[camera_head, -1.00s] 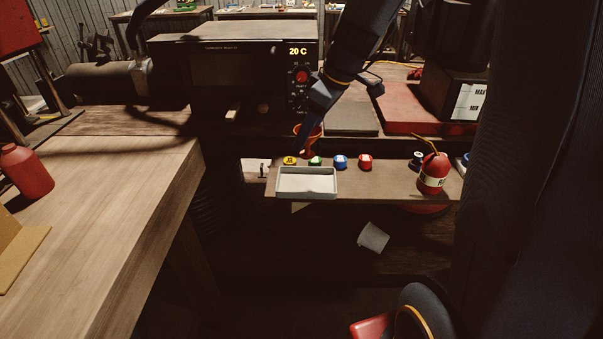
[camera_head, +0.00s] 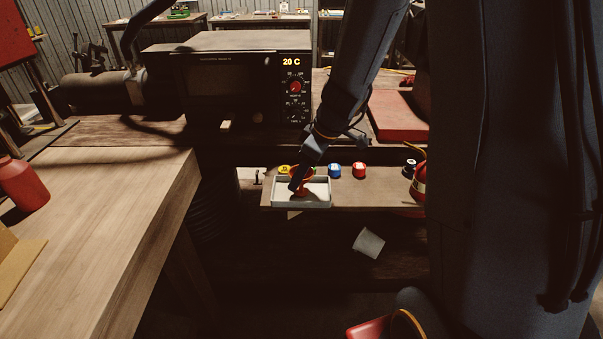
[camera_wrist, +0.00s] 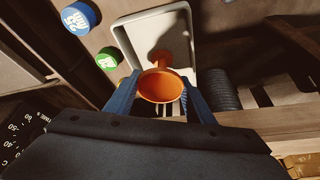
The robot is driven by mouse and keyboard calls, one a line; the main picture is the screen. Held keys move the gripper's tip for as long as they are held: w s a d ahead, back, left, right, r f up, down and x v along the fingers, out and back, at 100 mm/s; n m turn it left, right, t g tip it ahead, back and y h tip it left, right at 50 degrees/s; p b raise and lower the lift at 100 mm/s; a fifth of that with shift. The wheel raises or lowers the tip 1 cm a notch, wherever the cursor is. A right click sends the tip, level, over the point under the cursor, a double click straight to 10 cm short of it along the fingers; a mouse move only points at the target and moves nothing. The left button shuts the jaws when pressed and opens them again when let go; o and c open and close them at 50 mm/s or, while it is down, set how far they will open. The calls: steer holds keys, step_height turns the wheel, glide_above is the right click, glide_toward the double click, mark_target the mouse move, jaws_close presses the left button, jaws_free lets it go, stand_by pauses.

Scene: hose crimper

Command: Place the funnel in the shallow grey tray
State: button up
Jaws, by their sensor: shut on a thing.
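The orange funnel (camera_wrist: 161,87) is between the two blue fingers of my gripper (camera_wrist: 158,95) in the wrist view, its wide mouth toward the camera and its spout toward the tray. My gripper is shut on it. I cannot tell whether the spout touches the tray floor.
The tray sits on a narrow shelf (camera_head: 385,190) near its front edge. Behind it are a yellow cap (camera_head: 284,169), a blue cap (camera_head: 333,170) and a red cap (camera_head: 359,170). A green cap (camera_wrist: 107,59) is beside the tray. A red bottle (camera_head: 420,183) stands at the right, partly hidden.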

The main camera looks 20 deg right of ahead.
steer(key=shift+f, duration=0.15)
steer(key=o, duration=1)
steer(key=shift+d+r, duration=0.15)
steer(key=shift+r, duration=0.4)
steer(key=s+b+v, duration=0.1)
steer(key=b+v, duration=0.1)
steer(key=v, duration=0.9)
steer(key=s+a+f+m+h, duration=0.1)
steer(key=s+f+m, duration=0.2)
steer(key=s, duration=0.1)
steer(key=s+a+f+m+g+h, duration=0.1)
steer(key=s+f+m, duration=0.2)
steer(key=s, duration=0.2)
steer(key=s+a+f+m+h, duration=0.1)
steer(key=s+f+m, duration=0.2)
steer(key=s, duration=0.1)
steer(key=shift+s+a+f+m+g, duration=0.25)
steer(key=shift+s+a+m+g, duration=0.05)
steer(key=shift+s+m, duration=0.1)
steer(key=shift+w, duration=0.1)
